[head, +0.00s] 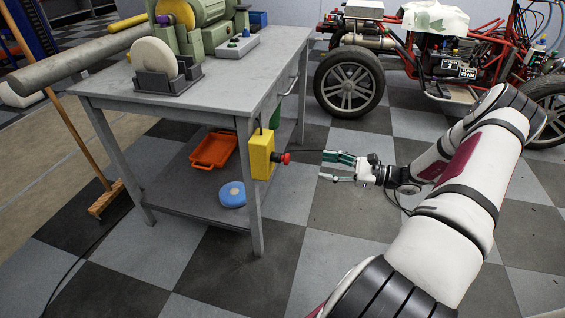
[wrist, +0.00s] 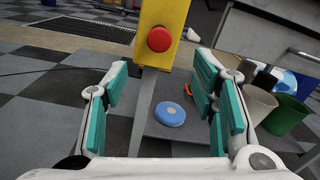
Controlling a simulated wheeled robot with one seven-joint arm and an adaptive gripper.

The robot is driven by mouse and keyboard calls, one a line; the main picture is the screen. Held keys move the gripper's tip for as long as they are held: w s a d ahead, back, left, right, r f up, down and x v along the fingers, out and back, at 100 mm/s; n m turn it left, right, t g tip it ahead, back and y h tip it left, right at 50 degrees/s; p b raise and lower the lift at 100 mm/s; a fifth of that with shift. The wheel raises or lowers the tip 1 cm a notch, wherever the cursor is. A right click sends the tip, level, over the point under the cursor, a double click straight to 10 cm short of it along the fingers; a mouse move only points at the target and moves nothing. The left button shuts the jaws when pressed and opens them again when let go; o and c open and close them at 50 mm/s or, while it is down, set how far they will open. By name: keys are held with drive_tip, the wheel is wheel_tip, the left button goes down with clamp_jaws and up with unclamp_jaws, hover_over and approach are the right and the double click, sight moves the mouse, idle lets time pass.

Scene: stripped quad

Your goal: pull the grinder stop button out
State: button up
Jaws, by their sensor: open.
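The grinder stop button (head: 284,158) is a red mushroom head on the side of a yellow box (head: 262,152) fixed at the right front leg of the grey workbench. In the wrist view the red button (wrist: 159,39) faces me near the top centre, on the yellow box (wrist: 178,14). My gripper (head: 323,166) is open and empty, to the right of the button and apart from it. In the wrist view its teal-padded fingers (wrist: 161,88) stand wide apart, and the button shows beyond and above the gap between them.
The grey workbench (head: 209,86) carries a green grinder (head: 196,28) and a disc in a dark holder. An orange tray (head: 213,150) and a blue disc (head: 232,194) lie on its lower shelf. A broom leans at left. A stripped quad (head: 455,50) stands behind my arm. Floor around the gripper is clear.

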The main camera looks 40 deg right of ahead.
sight(289, 160)
drive_tip(key=b+x, duration=0.2)
drive_tip(key=x, duration=1.1)
drive_tip(key=shift+w+a+b, duration=0.15)
drive_tip(key=shift+b, duration=0.25)
clamp_jaws()
